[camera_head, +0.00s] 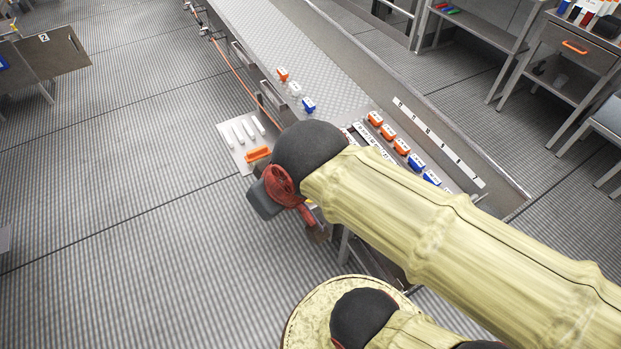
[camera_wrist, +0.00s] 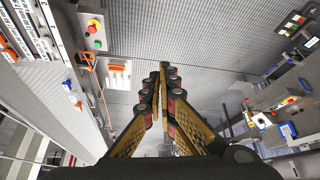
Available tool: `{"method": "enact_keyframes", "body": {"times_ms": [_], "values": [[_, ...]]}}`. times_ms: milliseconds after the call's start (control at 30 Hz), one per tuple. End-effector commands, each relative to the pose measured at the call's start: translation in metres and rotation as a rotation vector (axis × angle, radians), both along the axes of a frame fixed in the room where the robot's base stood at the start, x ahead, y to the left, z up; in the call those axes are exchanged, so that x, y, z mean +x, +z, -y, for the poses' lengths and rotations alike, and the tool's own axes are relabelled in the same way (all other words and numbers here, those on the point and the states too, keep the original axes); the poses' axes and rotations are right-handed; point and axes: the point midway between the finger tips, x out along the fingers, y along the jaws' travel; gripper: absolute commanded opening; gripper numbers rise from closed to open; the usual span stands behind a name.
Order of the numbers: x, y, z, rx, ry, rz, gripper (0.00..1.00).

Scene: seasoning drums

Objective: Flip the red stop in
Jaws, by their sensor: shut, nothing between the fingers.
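My gripper (camera_wrist: 164,70) points away from the wrist camera, its fingers together with nothing between them. In the wrist view a red round button on a yellow base (camera_wrist: 94,26) sits at the upper left, above a green button (camera_wrist: 98,44). An orange-red bar-like part (camera_wrist: 88,60) stands just below them at the edge of the metal line. I cannot tell which of these red parts is the stop. My gripper is apart from all of them, to their right in the picture. In the head view my arm covers this near part of the line.
The long metal conveyor (camera_head: 262,40) carries several orange, white and blue blocks (camera_head: 402,146). A white panel (camera_head: 238,133) with an orange piece (camera_head: 257,154) juts from its left side. Shelving (camera_head: 480,35) stands at the upper right. The floor left of the line is clear.

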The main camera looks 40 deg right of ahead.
Motion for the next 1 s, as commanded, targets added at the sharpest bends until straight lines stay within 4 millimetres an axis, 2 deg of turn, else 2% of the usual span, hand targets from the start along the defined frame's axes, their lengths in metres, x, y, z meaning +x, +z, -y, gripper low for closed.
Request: {"method": "enact_keyframes", "body": {"times_ms": [167,267,367,467,533,667,767,800,900,1000], "values": [[0.001,0.0,0.0,0.0,0.0,-0.001,0.0],[0.01,-0.001,0.004,-0.001,-0.006,-0.008,0.0],[0.035,-0.006,0.014,-0.004,-0.022,-0.027,0.0],[0.073,-0.018,0.035,-0.009,-0.045,-0.053,0.0],[0.104,-0.033,0.057,-0.01,-0.066,-0.071,0.0],[0.153,-0.074,0.106,-0.014,-0.106,-0.103,0.0],[0.181,-0.115,0.149,-0.018,-0.139,-0.127,0.0],[0.189,-0.135,0.167,-0.018,-0.154,-0.138,0.0],[0.202,-0.184,0.211,-0.021,-0.187,-0.16,0.0],[0.204,-0.231,0.248,-0.023,-0.217,-0.18,0.0]]}}
